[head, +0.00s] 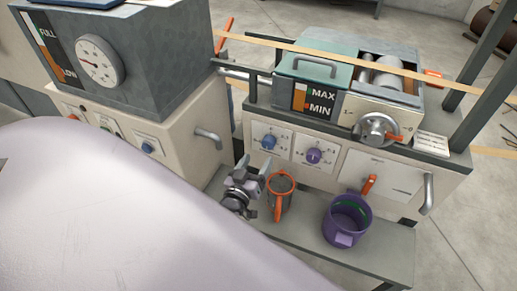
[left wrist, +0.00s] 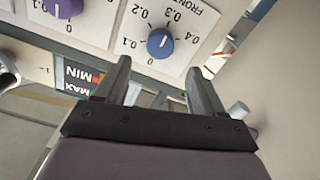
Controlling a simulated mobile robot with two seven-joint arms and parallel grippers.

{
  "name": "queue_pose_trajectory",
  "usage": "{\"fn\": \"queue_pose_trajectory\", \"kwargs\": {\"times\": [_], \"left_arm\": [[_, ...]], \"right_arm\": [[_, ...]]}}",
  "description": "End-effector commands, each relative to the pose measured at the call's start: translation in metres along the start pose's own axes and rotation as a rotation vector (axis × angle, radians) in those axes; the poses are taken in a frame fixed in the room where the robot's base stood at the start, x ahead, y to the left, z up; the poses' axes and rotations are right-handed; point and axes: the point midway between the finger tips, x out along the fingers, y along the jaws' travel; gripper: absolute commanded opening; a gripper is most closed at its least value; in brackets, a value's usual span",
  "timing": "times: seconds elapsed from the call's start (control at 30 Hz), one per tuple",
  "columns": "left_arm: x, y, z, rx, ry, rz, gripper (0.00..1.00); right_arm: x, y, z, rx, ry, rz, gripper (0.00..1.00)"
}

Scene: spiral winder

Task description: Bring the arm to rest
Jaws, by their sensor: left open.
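My left gripper (head: 256,168) is open with nothing between its fingers, low in front of the winder's panel (head: 340,172). It also shows in the left wrist view (left wrist: 158,68), with the fingers apart and pointing towards the panel. A blue knob (head: 268,141) is just above the gripper in the head view and lies beyond the fingertips in the left wrist view (left wrist: 160,43). My pale left arm fills the lower left of the head view. My right gripper is not in view.
A purple jug (head: 347,222) stands on the grey shelf (head: 385,250), right of the orange one. A purple knob (head: 314,156), an orange lever (head: 369,184) and a grey handle (head: 429,194) stick out from the front. A gauge box (head: 135,50) stands at left.

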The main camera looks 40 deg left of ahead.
Motion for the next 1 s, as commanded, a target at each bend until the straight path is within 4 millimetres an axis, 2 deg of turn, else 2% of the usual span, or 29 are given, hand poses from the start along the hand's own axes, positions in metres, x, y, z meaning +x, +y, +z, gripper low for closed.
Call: {"fn": "queue_pose_trajectory", "kwargs": {"times": [0.5, 0.63, 0.77, 1.0], "left_arm": [[0.0, 0.0, 0.0, 0.001, -0.002, 0.001, 0.69], [-0.011, 0.006, -0.003, 0.03, -0.046, 0.027, 0.69], [-0.043, 0.022, -0.008, 0.11, -0.171, 0.097, 0.69], [-0.136, 0.065, -0.018, 0.286, -0.475, 0.252, 0.69]], "right_arm": [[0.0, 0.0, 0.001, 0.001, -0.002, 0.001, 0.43], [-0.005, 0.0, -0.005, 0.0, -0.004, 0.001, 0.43], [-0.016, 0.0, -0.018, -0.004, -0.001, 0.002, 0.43], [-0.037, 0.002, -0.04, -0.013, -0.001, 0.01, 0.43]]}}
